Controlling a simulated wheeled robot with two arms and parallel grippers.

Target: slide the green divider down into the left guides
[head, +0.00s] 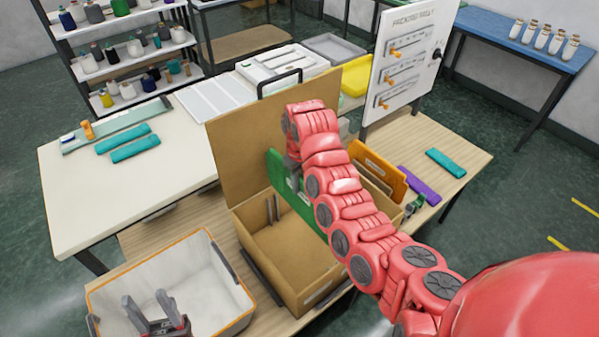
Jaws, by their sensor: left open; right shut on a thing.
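The green divider (277,172) hangs at a tilt over the open cardboard box (262,278), partly hidden behind my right arm. My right gripper (293,173) is shut on its upper edge; the fingertips are hard to make out. The divider's lower part reaches down toward the box opening. Grey strips show on the box's inner walls, but I cannot tell whether the divider touches any guide. My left gripper (146,303) is open and empty over the white bin at the lower left.
The box's tall lid (235,165) stands up at its back left. A white bin (205,255) with an orange rim is left of the box. A white panel (412,60) stands behind.

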